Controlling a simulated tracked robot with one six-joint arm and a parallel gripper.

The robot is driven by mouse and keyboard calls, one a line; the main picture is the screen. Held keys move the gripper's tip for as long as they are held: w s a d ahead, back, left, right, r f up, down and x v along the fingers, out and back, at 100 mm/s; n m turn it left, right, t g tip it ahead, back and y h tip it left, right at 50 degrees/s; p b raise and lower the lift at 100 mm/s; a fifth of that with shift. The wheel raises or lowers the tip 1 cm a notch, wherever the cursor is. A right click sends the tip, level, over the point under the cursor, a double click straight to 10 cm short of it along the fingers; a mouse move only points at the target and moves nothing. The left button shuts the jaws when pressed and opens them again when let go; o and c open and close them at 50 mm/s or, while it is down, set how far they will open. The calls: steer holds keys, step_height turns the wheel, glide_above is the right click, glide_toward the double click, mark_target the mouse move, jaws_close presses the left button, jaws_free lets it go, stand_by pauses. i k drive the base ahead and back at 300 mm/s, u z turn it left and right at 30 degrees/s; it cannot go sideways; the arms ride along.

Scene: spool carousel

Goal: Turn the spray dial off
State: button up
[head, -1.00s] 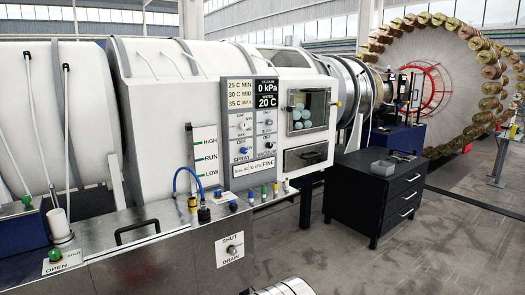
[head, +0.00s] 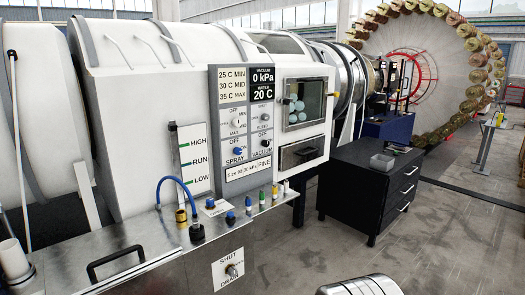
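The spray dial (head: 238,151) is a small blue knob on the grey control panel (head: 213,120) of the white machine. The word OFF is printed above it and SPRAY below it. Its pointer is too small for me to read its setting. The black vacuum dial (head: 265,143) sits just right of it. My gripper is not in view. A shiny metal cylinder, probably part of my arm, shows at the bottom edge.
A metal bench with a blue hose (head: 171,180), small coloured valves and a drain knob (head: 231,271) stands below the panel. A black drawer cabinet (head: 370,185) stands to the right.

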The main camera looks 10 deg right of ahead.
mark_target(237, 151)
steer(key=z, duration=1.6)
steer(key=i, duration=1.95)
steer(key=z, duration=0.05)
